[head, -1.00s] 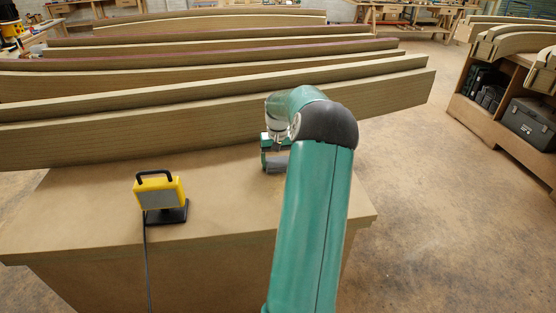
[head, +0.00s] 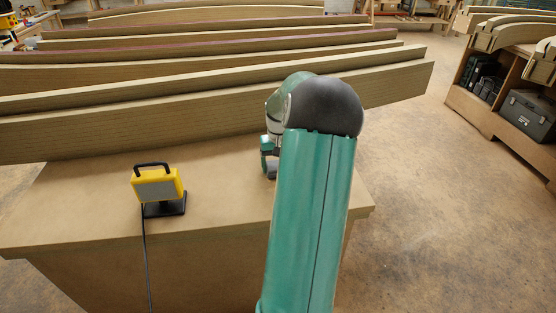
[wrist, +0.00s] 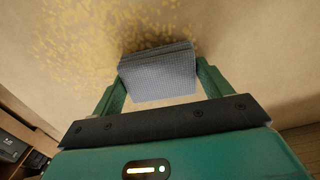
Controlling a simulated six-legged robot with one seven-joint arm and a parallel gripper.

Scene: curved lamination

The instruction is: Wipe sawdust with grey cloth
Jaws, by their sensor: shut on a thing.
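In the wrist view, my gripper (wrist: 160,82) is shut on a folded grey cloth (wrist: 158,75), with a green finger on each side of it. The cloth hangs at or just above the tan bench top; I cannot tell whether it touches. Pale yellow sawdust (wrist: 90,28) is scattered on the surface beyond the cloth and to its upper left. In the head view, my arm covers most of my gripper (head: 270,165), which is low over the bench top (head: 225,195). Only a small bit of the cloth shows there, and I make out no sawdust.
A yellow work lamp (head: 157,187) on a black base stands on the bench at left, its cord running over the front edge. Long curved laminated beams (head: 150,128) lie across the back. A shelf with a dark toolbox (head: 528,115) stands at right, past open floor.

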